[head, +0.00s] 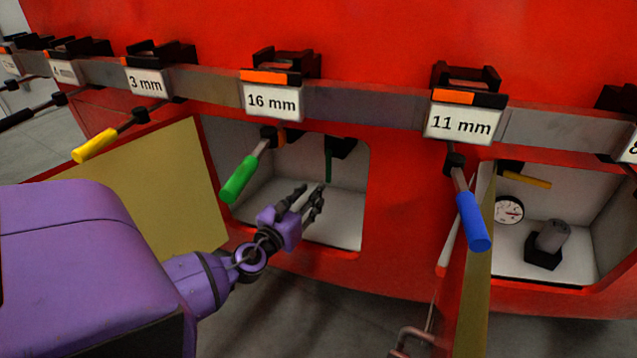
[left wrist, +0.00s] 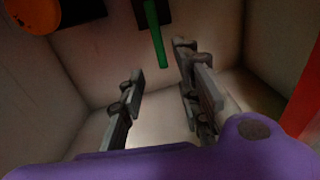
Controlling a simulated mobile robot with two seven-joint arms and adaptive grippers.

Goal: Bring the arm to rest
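My left arm (head: 195,280) is purple and comes in from the left in the head view. Its gripper (head: 309,194) is at the opening of the left compartment, below the green-handled tool. The left wrist view shows the two fingers (left wrist: 165,95) apart, with nothing between them, inside or facing the pale compartment. A green rod (left wrist: 155,35) hangs from a black holder at the back, beyond the fingers. My right gripper does not show in either view.
A red wall carries a grey rail (head: 350,105) with labelled holders. A green handle (head: 238,181) and a blue handle (head: 473,221) hang in front. A yellow door (head: 140,200) stands open at left. The right compartment holds a gauge (head: 508,210) and a dark cylinder (head: 552,236).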

